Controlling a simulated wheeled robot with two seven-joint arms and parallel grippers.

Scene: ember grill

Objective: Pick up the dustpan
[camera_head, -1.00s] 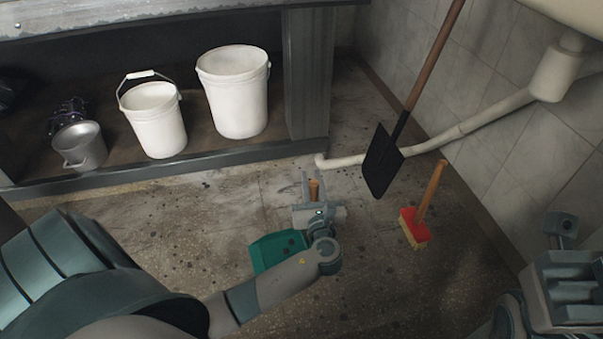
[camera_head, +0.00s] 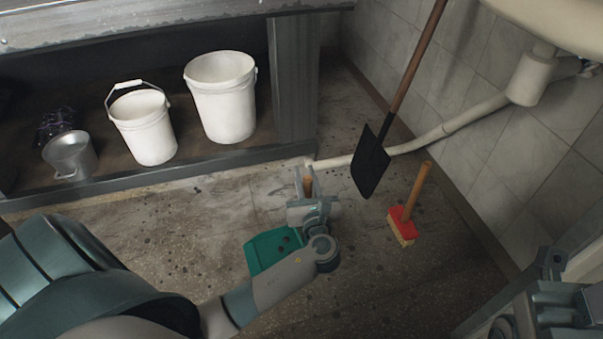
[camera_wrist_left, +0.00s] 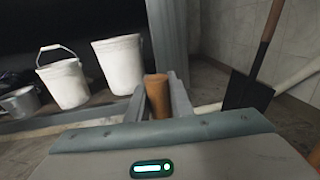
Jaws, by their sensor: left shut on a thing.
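The dustpan (camera_head: 268,250) has a green pan and a brown wooden handle. In the head view its pan shows below and left of my left gripper (camera_head: 307,182), partly hidden by my wrist. The handle's end stands up between the two fingers. In the left wrist view the brown handle (camera_wrist_left: 157,97) sits upright between the fingers of my left gripper (camera_wrist_left: 158,98), which is shut on it. I cannot tell whether the pan touches the floor. My right gripper (camera_head: 548,262) is at the right edge of the head view, and its fingers are not clear.
A red brush (camera_head: 402,222) with a wooden handle stands on the floor to the right. A black shovel (camera_head: 370,165) leans near the wall pipe (camera_head: 440,132). White buckets (camera_head: 145,128) and a metal pail (camera_head: 70,155) stand on the low shelf. Floor between is clear.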

